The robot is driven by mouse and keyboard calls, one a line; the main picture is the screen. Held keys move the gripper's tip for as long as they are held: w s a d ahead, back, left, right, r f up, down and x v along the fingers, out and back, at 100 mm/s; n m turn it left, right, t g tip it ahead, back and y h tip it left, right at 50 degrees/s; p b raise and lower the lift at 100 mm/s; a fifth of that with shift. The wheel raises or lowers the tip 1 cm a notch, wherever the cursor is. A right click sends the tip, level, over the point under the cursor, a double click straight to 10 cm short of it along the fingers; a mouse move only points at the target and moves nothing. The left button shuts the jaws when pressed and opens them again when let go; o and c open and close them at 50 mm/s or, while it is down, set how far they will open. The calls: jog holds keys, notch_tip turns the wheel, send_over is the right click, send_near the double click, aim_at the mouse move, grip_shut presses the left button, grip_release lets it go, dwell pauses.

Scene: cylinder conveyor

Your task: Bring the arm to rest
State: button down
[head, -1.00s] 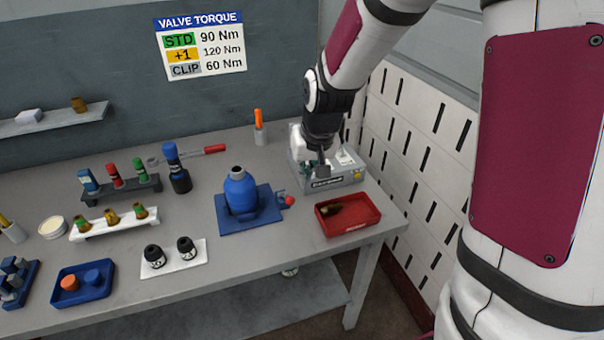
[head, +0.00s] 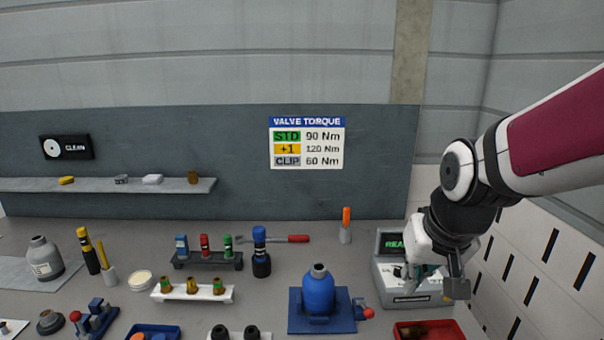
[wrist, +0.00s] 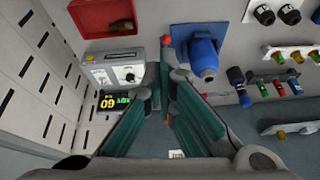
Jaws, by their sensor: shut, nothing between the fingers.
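My gripper (head: 457,288) hangs at the right end of the bench in the head view, in front of the grey tester with the green screen (head: 397,243). Its fingers are together with nothing between them. In the wrist view the green-sided fingers of my gripper (wrist: 163,100) reach up the middle of the picture. The tester (wrist: 117,75) lies left of them and the blue bottle (wrist: 204,57) to their right. I cannot tell the exact height of the gripper above the bench. It covers part of the tester's right side in the head view.
A red tray (head: 436,328) with a dark brass piece sits before the tester. The blue bottle (head: 319,292) stands in a blue fixture. Racks of valves (head: 207,259) stand further left. A slotted white panel (head: 535,262) borders the right side, close to my arm.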

jog(key=s+r, duration=0.3)
jog(key=s, duration=0.4)
jog(key=s+r+t, duration=0.1)
jog(key=s+r, duration=0.2)
jog(key=s, duration=0.4)
jog(key=shift+n, duration=0.4)
jog(key=shift+s+d, duration=0.1)
